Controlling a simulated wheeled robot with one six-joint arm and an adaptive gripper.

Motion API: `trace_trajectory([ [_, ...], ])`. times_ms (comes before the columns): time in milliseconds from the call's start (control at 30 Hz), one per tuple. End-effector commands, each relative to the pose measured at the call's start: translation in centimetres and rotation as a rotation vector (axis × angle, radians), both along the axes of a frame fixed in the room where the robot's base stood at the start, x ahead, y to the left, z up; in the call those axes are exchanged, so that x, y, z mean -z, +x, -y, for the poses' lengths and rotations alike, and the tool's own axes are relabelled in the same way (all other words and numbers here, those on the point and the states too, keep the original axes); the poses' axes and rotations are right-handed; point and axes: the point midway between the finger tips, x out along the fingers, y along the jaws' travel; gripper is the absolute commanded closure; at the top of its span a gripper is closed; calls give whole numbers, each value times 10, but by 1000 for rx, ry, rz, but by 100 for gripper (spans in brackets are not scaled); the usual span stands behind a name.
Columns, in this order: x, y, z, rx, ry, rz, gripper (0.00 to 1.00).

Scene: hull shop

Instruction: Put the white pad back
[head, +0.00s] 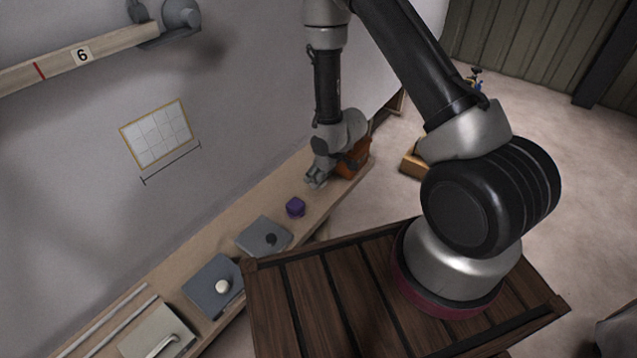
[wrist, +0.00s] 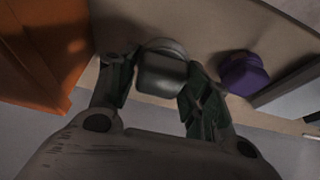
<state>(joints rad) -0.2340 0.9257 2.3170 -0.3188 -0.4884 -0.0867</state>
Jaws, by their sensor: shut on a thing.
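My gripper (head: 316,178) is low over the far part of the wall bench, beside an orange bin.
The orange bin (head: 352,160) is close to my gripper. Along the bench (head: 325,195) lie a grey plate with a dark knob (head: 255,236), a blue-grey plate with a white knob (head: 207,280) and a pale plate with a handle (head: 140,338). A wooden slatted top (head: 330,290) is in front.

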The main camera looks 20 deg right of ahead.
Motion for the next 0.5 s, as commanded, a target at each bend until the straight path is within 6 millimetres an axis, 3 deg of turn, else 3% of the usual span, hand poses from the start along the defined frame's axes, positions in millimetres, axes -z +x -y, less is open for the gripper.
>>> trace_trajectory([
  [200, 31, -1, 0, 1, 0, -2, 72],
  [500, 33, 0, 0, 0, 0, 0, 72],
])
